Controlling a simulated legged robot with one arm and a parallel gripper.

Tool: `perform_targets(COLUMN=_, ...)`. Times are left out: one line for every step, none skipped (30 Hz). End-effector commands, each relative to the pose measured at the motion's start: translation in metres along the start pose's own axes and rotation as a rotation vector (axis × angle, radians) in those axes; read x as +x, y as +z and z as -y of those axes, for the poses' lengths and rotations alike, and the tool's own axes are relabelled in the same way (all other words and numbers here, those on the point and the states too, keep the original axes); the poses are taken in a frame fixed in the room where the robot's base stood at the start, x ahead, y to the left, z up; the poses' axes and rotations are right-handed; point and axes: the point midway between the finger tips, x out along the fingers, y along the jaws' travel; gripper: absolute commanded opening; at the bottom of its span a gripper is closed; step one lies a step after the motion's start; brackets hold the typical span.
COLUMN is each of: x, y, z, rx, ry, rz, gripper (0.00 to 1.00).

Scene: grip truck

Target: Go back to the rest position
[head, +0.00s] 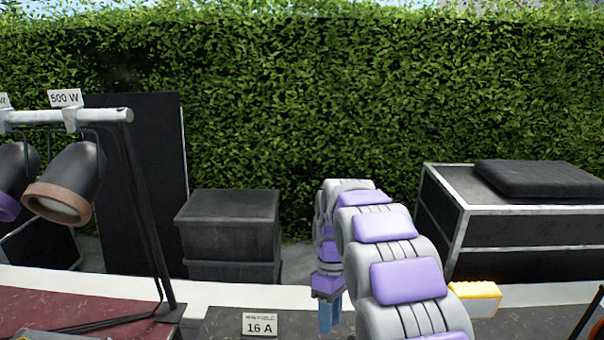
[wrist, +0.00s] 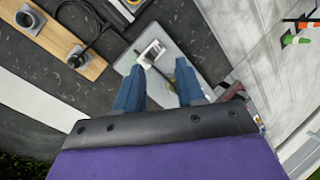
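My gripper (wrist: 158,84) shows in the wrist view as two blue fingers standing apart, with no object held between them. Its blue fingers (head: 330,315) also show in the head view, pointing down beside my grey and purple arm. In the wrist view, a light grey panel (wrist: 178,42) lies beyond the fingertips, with a small white and dark item (wrist: 150,53) on it. I cannot tell what that item is.
A black case (head: 228,228) and a dark-topped bench (head: 520,220) stand behind. An orange-yellow block (head: 476,296) lies right of my arm. A wooden board (wrist: 60,45) shows at upper left.

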Motion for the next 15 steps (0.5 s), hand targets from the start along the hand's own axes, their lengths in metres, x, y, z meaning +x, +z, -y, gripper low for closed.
perform_targets(x=0.000, y=0.011, z=0.008, rx=0.040, ry=0.008, rz=-0.006, gripper=0.38)
perform_targets(x=-0.001, y=0.017, z=0.013, rx=0.066, ry=0.014, rz=-0.011, gripper=0.38)
perform_targets(x=-0.001, y=0.025, z=0.019, rx=0.099, ry=0.020, rz=-0.015, gripper=0.38)
perform_targets(x=0.000, y=0.032, z=0.024, rx=0.123, ry=0.022, rz=-0.017, gripper=0.38)
perform_targets(x=0.000, y=0.038, z=0.029, rx=0.148, ry=0.026, rz=-0.020, gripper=0.38)
perform_targets(x=0.000, y=0.046, z=0.035, rx=0.181, ry=0.032, rz=-0.025, gripper=0.38)
perform_targets(x=0.002, y=0.052, z=0.040, rx=0.205, ry=0.036, rz=-0.028, gripper=0.38)
perform_targets(x=0.003, y=0.058, z=0.045, rx=0.229, ry=0.041, rz=-0.032, gripper=0.38)
perform_targets(x=0.004, y=0.066, z=0.051, rx=0.261, ry=0.048, rz=-0.039, gripper=0.38)
perform_targets(x=0.006, y=0.071, z=0.056, rx=0.287, ry=0.051, rz=-0.042, gripper=0.38)
perform_targets(x=0.008, y=0.078, z=0.062, rx=0.310, ry=0.054, rz=-0.045, gripper=0.38)
perform_targets(x=0.011, y=0.086, z=0.069, rx=0.342, ry=0.058, rz=-0.050, gripper=0.38)
perform_targets(x=0.013, y=0.092, z=0.074, rx=0.367, ry=0.061, rz=-0.054, gripper=0.38)
perform_targets(x=0.016, y=0.098, z=0.079, rx=0.392, ry=0.065, rz=-0.058, gripper=0.38)
perform_targets(x=0.019, y=0.106, z=0.086, rx=0.423, ry=0.070, rz=-0.065, gripper=0.38)
